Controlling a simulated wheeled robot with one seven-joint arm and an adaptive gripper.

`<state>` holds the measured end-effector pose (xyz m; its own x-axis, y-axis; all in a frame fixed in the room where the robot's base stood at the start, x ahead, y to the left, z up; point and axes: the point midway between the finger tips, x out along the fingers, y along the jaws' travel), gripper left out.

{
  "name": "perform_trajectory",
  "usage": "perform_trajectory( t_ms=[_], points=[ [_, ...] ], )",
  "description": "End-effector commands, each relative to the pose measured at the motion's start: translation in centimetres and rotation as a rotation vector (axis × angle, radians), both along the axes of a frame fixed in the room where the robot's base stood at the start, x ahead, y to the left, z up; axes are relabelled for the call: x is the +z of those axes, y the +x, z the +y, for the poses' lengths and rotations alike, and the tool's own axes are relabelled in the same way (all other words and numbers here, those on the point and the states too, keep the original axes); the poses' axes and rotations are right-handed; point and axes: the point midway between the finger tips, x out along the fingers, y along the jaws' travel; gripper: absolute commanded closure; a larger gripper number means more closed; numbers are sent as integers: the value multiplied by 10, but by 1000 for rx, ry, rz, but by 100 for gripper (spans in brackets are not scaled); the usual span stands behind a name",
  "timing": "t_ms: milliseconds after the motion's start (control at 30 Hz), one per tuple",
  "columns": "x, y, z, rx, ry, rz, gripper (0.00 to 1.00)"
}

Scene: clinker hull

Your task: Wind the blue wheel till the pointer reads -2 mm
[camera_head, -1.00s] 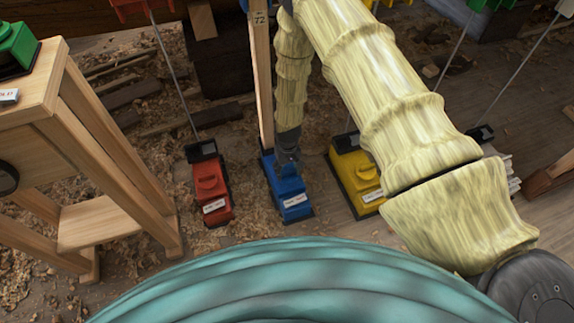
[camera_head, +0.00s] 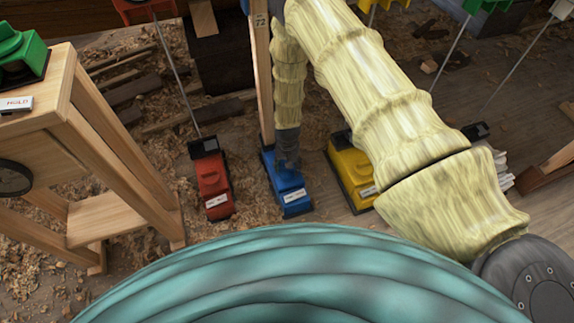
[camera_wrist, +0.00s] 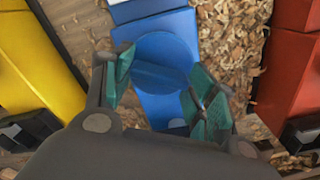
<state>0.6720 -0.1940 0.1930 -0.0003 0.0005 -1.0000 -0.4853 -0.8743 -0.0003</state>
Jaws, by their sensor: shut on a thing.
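The blue wheel (camera_wrist: 164,62) is a round disc with a raised bar across it, seen from above in the wrist view. My gripper (camera_wrist: 160,86) is shut on it, with a green-padded finger on each side. The blue unit (camera_head: 292,198) that carries the wheel stands on the floor in the head view, with a white label on its front. In that view my gripper (camera_head: 287,150) comes down over its top and hides the wheel. A wooden post marked 72 (camera_head: 262,70) rises behind it. I cannot make out a pointer or its reading.
A red unit (camera_head: 212,185) stands to the left and a yellow one (camera_head: 352,170) to the right, close by. A wooden stand (camera_head: 110,150) with a green device (camera_head: 22,58) is at the left. Wood shavings cover much of the floor.

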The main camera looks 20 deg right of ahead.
Motion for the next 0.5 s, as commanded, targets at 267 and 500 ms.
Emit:
perform_trajectory(
  t_ms=[267, 500],
  points=[
    [0, 0, 0, -3, 0, 1, 67],
    [0, 0, 0, -2, 0, 1, 21]
  ],
)
